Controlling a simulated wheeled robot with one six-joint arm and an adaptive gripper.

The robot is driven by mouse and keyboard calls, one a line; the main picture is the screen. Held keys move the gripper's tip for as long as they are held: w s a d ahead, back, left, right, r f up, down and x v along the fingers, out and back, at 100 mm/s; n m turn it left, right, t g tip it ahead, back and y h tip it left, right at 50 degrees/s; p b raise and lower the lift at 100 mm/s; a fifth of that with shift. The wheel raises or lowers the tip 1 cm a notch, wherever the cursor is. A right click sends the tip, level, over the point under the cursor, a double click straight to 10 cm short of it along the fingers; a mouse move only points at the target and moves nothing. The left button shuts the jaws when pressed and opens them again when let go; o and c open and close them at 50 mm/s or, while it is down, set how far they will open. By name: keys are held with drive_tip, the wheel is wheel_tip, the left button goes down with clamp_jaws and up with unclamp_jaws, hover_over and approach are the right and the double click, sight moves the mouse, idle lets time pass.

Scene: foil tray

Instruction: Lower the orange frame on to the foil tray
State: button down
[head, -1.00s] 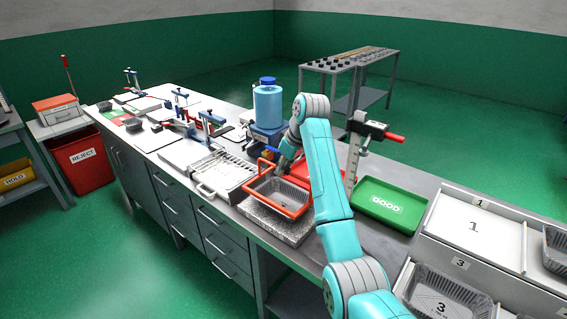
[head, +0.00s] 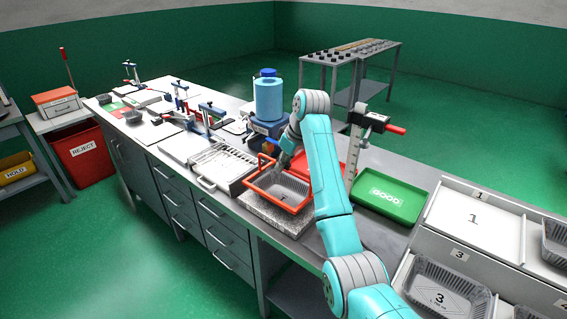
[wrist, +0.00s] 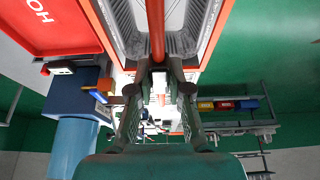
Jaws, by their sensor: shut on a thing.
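The orange frame (head: 274,200) is at the foil tray (head: 287,187) on a speckled stone block (head: 270,216). From above, its outline lines up closely with the tray's rim. Whether it touches the rim or hangs just above it, I cannot tell. My gripper (wrist: 158,88) is shut on the frame's orange handle bar (wrist: 156,30), which runs over the tray's middle in the wrist view. The tray's ribbed walls (wrist: 187,42) show there on both sides of the bar. In the head view my arm hides the frame's right side and part of the grip.
A red tray lies behind the frame, and a green GOOD tray (head: 388,197) stands to the right. A clamp post (head: 354,155) stands close behind my arm. A blue container (head: 268,98) is behind the block, and a metal rack (head: 221,165) is to its left.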

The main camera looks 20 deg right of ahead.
sight(290, 166)
drive_tip(key=shift+f, duration=2.85)
idle(2.1)
drive_tip(key=c, duration=1)
unclamp_jaws()
drive_tip(key=v, duration=0.7)
drive_tip(key=shift+r, duration=0.25)
